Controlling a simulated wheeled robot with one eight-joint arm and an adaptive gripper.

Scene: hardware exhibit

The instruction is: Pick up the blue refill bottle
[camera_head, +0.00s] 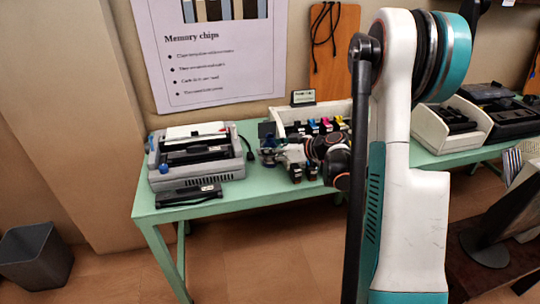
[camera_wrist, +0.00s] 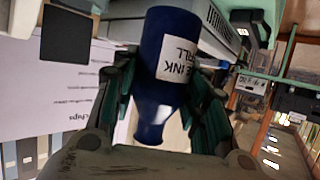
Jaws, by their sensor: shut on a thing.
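The blue refill bottle (camera_wrist: 168,50) is in the middle of the wrist view, between the dark green fingers of my gripper (camera_wrist: 163,92). The fingers are closed on it from both sides. The bottle is dark blue with a white label with ink-refill lettering, partly covered, that reads upside down here. Its narrow neck points toward the wrist. In the head view my gripper (camera_head: 273,154) is small, over the middle of the green table (camera_head: 222,207). The bottle is hard to make out there, and I cannot tell whether it touches the table.
A grey printer (camera_head: 195,160) stands left of my gripper, with a black cartridge (camera_head: 188,195) before it. A white tray with coloured cartridges (camera_head: 325,125) is close behind and right. A small black sign (camera_head: 303,97) stands behind. A grey bin (camera_head: 35,255) is on the floor.

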